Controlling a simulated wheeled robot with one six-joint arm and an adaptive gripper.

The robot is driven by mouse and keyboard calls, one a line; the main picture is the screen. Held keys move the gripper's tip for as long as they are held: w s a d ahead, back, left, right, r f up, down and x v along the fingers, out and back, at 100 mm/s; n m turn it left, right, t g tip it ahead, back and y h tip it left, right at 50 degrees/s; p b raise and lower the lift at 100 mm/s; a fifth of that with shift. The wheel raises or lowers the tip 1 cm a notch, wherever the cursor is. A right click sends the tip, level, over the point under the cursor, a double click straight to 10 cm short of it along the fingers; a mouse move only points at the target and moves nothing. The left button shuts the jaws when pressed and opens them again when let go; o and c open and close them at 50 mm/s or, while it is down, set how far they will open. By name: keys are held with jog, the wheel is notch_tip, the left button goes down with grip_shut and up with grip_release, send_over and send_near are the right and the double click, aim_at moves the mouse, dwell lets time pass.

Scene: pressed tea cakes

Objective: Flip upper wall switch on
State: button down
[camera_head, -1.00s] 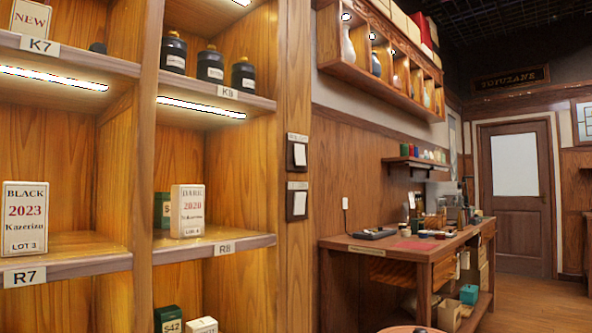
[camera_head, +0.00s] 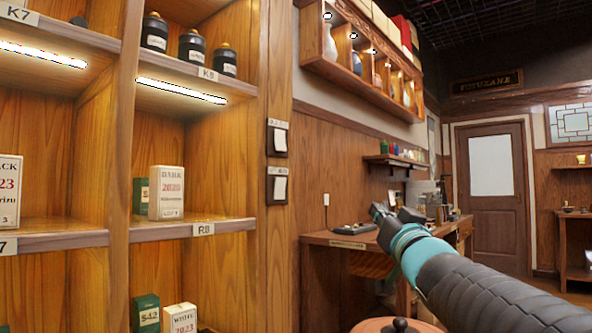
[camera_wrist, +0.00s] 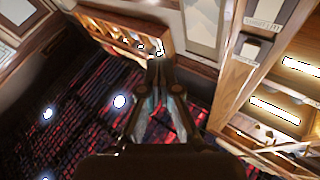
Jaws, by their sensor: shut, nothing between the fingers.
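The upper wall switch (camera_head: 277,138) is a white rocker on a dark square plate. It is on the wooden post at the right edge of the shelving, under a small label too blurred to read. A similar lower switch (camera_head: 277,188) is just below it. My gripper (camera_head: 380,212) is to the right of and lower than both switches in the picture, apart from them. In the wrist view my gripper (camera_wrist: 159,66) has its fingers together, with nothing between them. I cannot surely make out the upper switch in the wrist view.
Wooden shelving (camera_head: 60,240) with boxes and black jars fills the left. A wall cabinet (camera_head: 375,65) hangs at the upper right. A workbench (camera_head: 322,239) stands below, behind my arm. A lidded round object (camera_head: 375,325) is at the bottom.

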aim_at(281, 143)
jog(key=a+r+n+g+y+b, duration=0.1)
jog(key=a+r+n+g+y, duration=0.4)
jog(key=n+y, duration=0.6)
jog(key=shift+w+a+r+g+y, duration=0.15)
jog(key=shift+a+r+g+y, duration=0.25)
jog(key=shift+a+r+y, duration=1.65)
jog(key=shift+d+f+y, duration=0.25)
jog(key=shift+f+y, duration=0.1)
jog(key=shift+f, duration=0.1)
jog(key=shift+d+f+y, duration=0.2)
jog(key=shift+f+y, duration=0.1)
jog(key=shift+f, duration=0.15)
jog(key=x, duration=0.4)
jog(key=f+p+x, duration=0.1)
jog(key=x, duration=0.3)
jog(key=a+x, duration=0.1)
jog(key=x, duration=0.3)
jog(key=shift+w+f, duration=0.35)
jog(key=shift+w, duration=0.05)
jog(key=shift+w+a, duration=0.3)
jog(key=shift+a, duration=0.15)
